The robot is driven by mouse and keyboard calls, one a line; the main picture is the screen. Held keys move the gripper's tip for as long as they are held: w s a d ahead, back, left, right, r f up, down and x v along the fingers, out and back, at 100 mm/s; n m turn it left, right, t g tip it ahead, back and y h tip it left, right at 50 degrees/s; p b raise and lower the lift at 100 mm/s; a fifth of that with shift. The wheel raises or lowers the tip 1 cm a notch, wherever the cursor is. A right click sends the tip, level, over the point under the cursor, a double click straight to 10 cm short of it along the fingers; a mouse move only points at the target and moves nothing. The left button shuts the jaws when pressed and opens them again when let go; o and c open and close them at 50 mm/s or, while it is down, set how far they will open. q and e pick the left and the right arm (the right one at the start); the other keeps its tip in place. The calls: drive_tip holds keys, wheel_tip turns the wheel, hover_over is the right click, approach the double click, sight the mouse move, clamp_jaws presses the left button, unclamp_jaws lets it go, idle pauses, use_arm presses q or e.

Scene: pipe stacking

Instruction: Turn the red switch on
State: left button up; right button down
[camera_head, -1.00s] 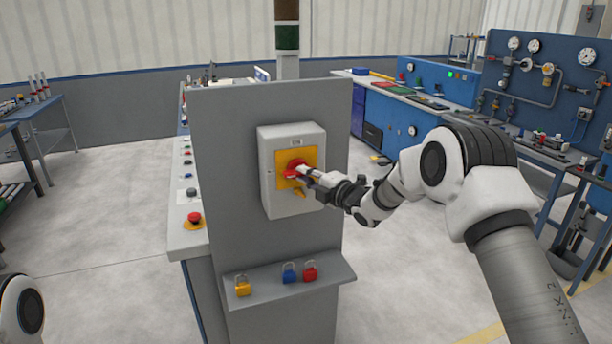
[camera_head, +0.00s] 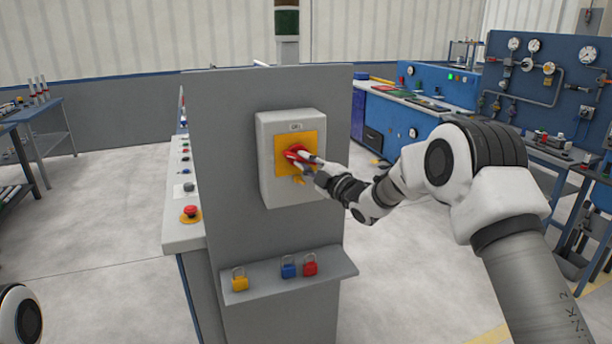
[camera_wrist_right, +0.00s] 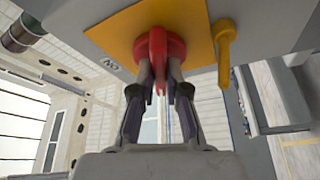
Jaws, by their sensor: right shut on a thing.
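The red switch (camera_head: 295,152) is a round red knob with a raised handle, on a yellow plate (camera_head: 311,139) on a light grey box (camera_head: 267,135). An ON label is above the plate. My right gripper (camera_head: 304,160) is at the knob, its fingers shut on the handle. In the right wrist view the red switch (camera_wrist_right: 158,45) shows between the two fingertips of my right gripper (camera_wrist_right: 160,82), one on each side of the handle. A yellow tab (camera_wrist_right: 226,45) sticks out beside the plate. My left gripper is not in view; only part of my left arm shows at bottom left.
The box is on an upright grey panel (camera_head: 225,150). A shelf (camera_head: 265,287) below holds a yellow padlock (camera_head: 239,283), a blue padlock (camera_head: 288,270) and a red padlock (camera_head: 310,268). A console with a red button (camera_head: 190,211) stands left. Open floor lies around the panel.

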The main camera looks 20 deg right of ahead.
drive_tip(key=m+t+h+b, duration=0.1)
drive_tip(key=m+b, duration=0.1)
drive_tip(key=m, duration=0.1)
drive_tip(key=m+t+b, duration=0.1)
drive_tip(key=m+b, duration=0.2)
drive_tip(key=f+m+t+h+b, duration=0.1)
drive_tip(key=m+b, duration=0.2)
drive_tip(key=shift+a+f+h, duration=0.1)
drive_tip(key=shift+a+h, duration=0.15)
drive_tip(key=shift+h, duration=0.05)
drive_tip(key=m+h+b, duration=0.1)
drive_tip(key=m, duration=0.1)
drive_tip(key=m+t+h+b, duration=0.1)
drive_tip(key=m, duration=0.2)
drive_tip(key=shift+a+b, duration=0.15)
drive_tip(key=shift+b, duration=0.15)
drive_tip(key=shift+r+m+h+b, duration=0.2)
drive_tip(key=shift+m+h+b, duration=0.4)
drive_tip(key=shift+m+h, duration=0.9)
drive_tip(key=shift+m+y, duration=0.3)
drive_tip(key=shift+m, duration=0.2)
drive_tip(key=c, duration=1.2)
unclamp_jaws()
drive_tip(key=shift+r, duration=0.1)
